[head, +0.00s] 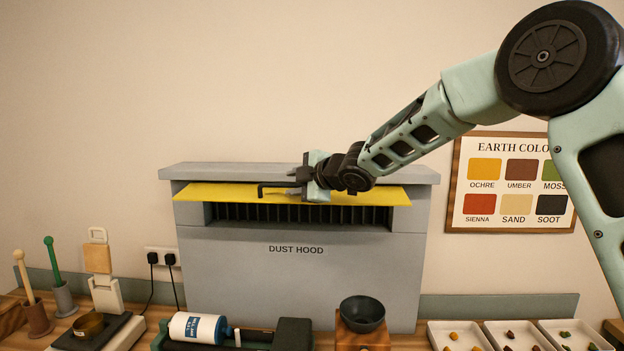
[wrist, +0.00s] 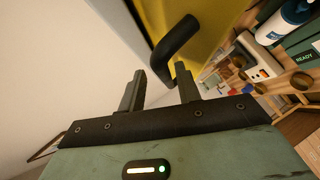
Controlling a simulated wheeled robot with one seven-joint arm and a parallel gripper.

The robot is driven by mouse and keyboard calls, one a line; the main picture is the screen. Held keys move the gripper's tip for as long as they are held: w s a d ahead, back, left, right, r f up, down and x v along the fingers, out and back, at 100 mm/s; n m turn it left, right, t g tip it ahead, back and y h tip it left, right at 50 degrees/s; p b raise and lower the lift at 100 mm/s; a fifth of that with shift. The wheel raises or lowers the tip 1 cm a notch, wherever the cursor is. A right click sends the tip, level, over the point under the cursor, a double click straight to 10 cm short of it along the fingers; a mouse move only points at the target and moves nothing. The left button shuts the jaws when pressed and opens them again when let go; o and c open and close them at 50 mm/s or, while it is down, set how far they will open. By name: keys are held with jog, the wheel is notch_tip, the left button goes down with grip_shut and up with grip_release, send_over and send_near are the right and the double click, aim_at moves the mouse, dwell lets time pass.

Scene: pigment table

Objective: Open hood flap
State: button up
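The grey dust hood (head: 300,285) stands against the wall in the head view. Its yellow hood flap (head: 225,193) sticks outward under the top ledge, seen nearly edge-on, with dark slats showing beneath it. The flap fills the upper part of the wrist view (wrist: 220,22). A black bar handle (head: 263,190) is on the flap; it shows as a bent bar in the wrist view (wrist: 177,38). My gripper (head: 299,180) is at the handle, in front of the flap. In the wrist view its fingers (wrist: 160,70) are apart, with the handle's near end at their tips; I cannot tell whether they touch.
Below the hood are a dark bowl (head: 362,313), a white-and-blue bottle (head: 198,327) and a green device (head: 293,334). White trays (head: 515,337) of pigment lumps are at the right. Pestles and a scale (head: 100,331) are at the left. A colour chart (head: 515,182) hangs behind my arm.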

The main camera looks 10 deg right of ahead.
jog(key=b+v, duration=0.1)
jog(key=v, duration=1.6)
jog(key=shift+b, duration=0.3)
jog(key=s+a+f+m+g+h+b, duration=0.1)
jog(key=s+a+f+m+b, duration=0.1)
jog(key=s+f+m, duration=0.3)
jog(key=s+a+f+g+h+b, duration=0.2)
jog(key=s+a+f, duration=0.1)
jog(key=f, duration=0.5)
jog(key=s+a+f+m+g+h+b, duration=0.1)
jog(key=s+a+f+m+b, duration=0.15)
jog(key=f, duration=0.35)
jog(key=s+f+m+g+h+b, duration=0.1)
jog(key=s+f+g, duration=0.1)
jog(key=s+f, duration=0.3)
jog(key=s+f+m+g+b, duration=0.2)
jog(key=s+f, duration=0.4)
jog(key=s, duration=0.6)
jog(key=s+f+m+g+h+b, duration=0.1)
jog(key=s+f+g, duration=0.3)
jog(key=s, duration=0.5)
jog(key=shift+s+a+f+m+h+b, duration=0.25)
jog(key=shift+f+m+b, duration=0.2)
jog(key=shift+f, duration=0.25)
